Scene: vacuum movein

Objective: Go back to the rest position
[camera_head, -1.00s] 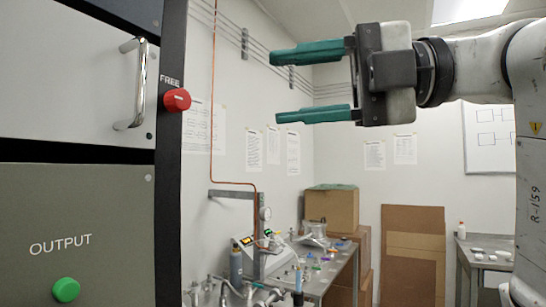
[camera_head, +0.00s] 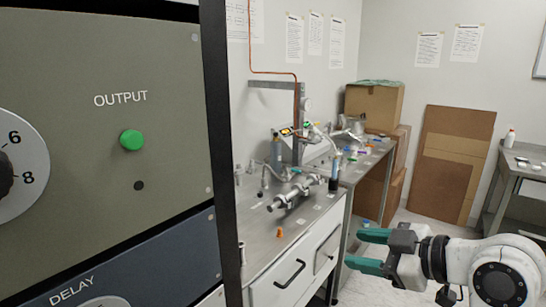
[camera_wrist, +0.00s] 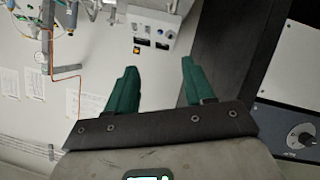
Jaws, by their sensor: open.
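My gripper (camera_head: 368,251) is at the lower right in the head view, its two green fingers pointing left and spread apart with nothing between them. It is in front of the metal workbench's right end, low in the picture. In the wrist view my gripper (camera_wrist: 155,85) also shows open and empty, with a wall and lab equipment beyond the fingers.
A tall panel with a green OUTPUT button (camera_head: 132,140) and a dial (camera_head: 12,170) fills the left. A workbench (camera_head: 262,225) with metal fittings stands beside it. Cardboard boxes (camera_head: 375,105) stand behind, and a side table (camera_head: 525,170) is at the right.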

